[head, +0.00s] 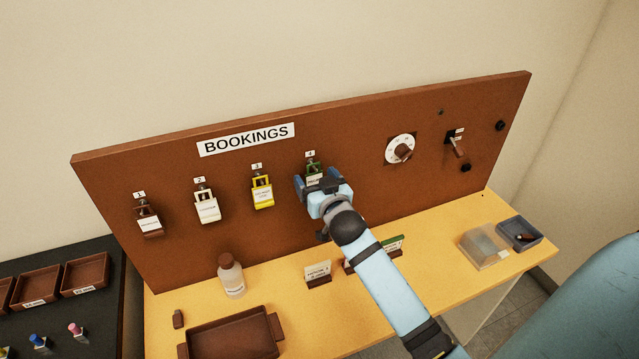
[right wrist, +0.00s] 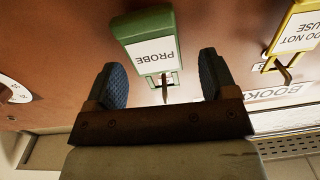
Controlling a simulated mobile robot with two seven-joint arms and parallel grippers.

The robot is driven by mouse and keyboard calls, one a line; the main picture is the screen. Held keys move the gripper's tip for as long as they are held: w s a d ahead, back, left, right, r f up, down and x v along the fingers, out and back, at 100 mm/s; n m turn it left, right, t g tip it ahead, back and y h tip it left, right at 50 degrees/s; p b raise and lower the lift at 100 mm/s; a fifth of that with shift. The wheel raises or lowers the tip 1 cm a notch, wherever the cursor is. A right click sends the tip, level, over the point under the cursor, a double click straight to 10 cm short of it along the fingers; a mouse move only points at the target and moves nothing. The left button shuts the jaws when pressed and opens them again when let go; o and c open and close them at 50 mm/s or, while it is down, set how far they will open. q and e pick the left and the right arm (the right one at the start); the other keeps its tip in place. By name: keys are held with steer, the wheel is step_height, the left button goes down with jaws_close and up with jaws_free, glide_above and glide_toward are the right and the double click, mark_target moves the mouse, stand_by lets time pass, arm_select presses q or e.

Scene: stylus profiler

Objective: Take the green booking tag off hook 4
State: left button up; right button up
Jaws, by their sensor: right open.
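The green booking tag (head: 313,168) hangs on hook 4 of the brown board, under the small "4" label. Its lower part is hidden behind my gripper in the head view. In the right wrist view the green tag (right wrist: 148,42) shows a white label reading "PROBE", and hook 4 (right wrist: 164,88) sticks out through its top. My right gripper (head: 321,185) is open in front of the tag. In the right wrist view its two blue pads (right wrist: 162,82) stand on either side of the tag's hook end, apart from it. My left gripper is not in view.
A yellow tag (head: 262,192) on hook 3, a white tag (head: 207,208) and a brown tag (head: 149,222) hang to the left. A dial (head: 400,149) is to the right. A bottle (head: 231,275), a brown tray (head: 232,335) and small card stands (head: 318,273) are on the bench below.

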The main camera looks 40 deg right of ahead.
steer(key=shift+c, duration=0.3)
steer(key=c, duration=1.3)
steer(key=shift+r+p, duration=0.55)
steer(key=shift+s, duration=0.15)
steer(key=shift+p+v, duration=0.75)
steer(key=shift+v, duration=3.15)
steer(key=shift+a, duration=0.15)
